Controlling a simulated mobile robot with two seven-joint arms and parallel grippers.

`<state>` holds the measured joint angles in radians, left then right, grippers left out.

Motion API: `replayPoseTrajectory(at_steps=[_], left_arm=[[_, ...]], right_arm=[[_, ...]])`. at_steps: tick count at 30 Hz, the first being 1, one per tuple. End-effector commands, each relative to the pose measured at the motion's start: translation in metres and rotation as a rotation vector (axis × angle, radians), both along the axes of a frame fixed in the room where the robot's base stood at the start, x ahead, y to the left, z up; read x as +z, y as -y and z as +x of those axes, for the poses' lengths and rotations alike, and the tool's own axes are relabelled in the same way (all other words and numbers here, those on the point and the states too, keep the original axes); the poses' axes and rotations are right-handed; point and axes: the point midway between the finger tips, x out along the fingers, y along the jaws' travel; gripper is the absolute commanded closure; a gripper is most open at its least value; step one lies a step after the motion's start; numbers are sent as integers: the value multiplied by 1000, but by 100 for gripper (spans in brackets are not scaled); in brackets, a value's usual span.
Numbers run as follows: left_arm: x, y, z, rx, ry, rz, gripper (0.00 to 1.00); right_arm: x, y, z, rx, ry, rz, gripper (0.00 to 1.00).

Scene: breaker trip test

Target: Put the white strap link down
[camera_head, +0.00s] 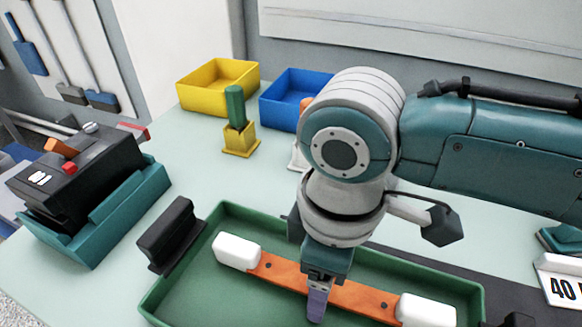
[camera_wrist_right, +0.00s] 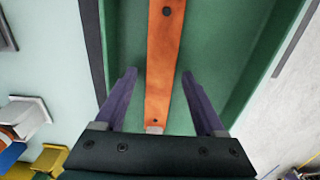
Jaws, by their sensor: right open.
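The white strap link (camera_head: 237,250) is an orange bar with a white block at each end. It lies in the green tray (camera_head: 228,212), slanting from upper left to lower right in the head view. The bar (camera_wrist_right: 161,50) also shows in the right wrist view, but its white ends do not. My right gripper (camera_head: 317,305) points down over the middle of the bar. In the wrist view its purple fingers (camera_wrist_right: 158,75) stand open on either side of the bar, with a gap on both sides. My left gripper is in neither view.
A black breaker (camera_head: 90,165) sits in a teal cradle (camera_head: 125,212) at left. A yellow bin (camera_head: 205,97), a blue bin (camera_head: 280,115) and a green-handled tool in a yellow holder (camera_head: 240,140) stand behind the tray. A black block (camera_head: 170,232) stands beside the tray's left end.

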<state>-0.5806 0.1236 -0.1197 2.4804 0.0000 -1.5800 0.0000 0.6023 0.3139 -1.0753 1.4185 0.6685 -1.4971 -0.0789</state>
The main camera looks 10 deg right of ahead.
Motion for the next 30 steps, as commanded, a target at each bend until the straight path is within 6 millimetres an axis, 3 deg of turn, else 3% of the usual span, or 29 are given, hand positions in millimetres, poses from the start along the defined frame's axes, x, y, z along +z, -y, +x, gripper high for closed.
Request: replayPoseTrajectory(at_steps=[5, 15, 21, 30], left_arm=[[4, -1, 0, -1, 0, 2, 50], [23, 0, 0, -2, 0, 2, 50], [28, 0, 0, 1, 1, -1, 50], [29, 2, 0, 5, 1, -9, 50]], right_arm=[[9, 0, 0, 1, 1, 1, 28], [82, -1, 1, 1, 4, 2, 28], [113, -1, 0, 0, 0, 2, 28], [121, -4, -4, -2, -1, 16, 28]])
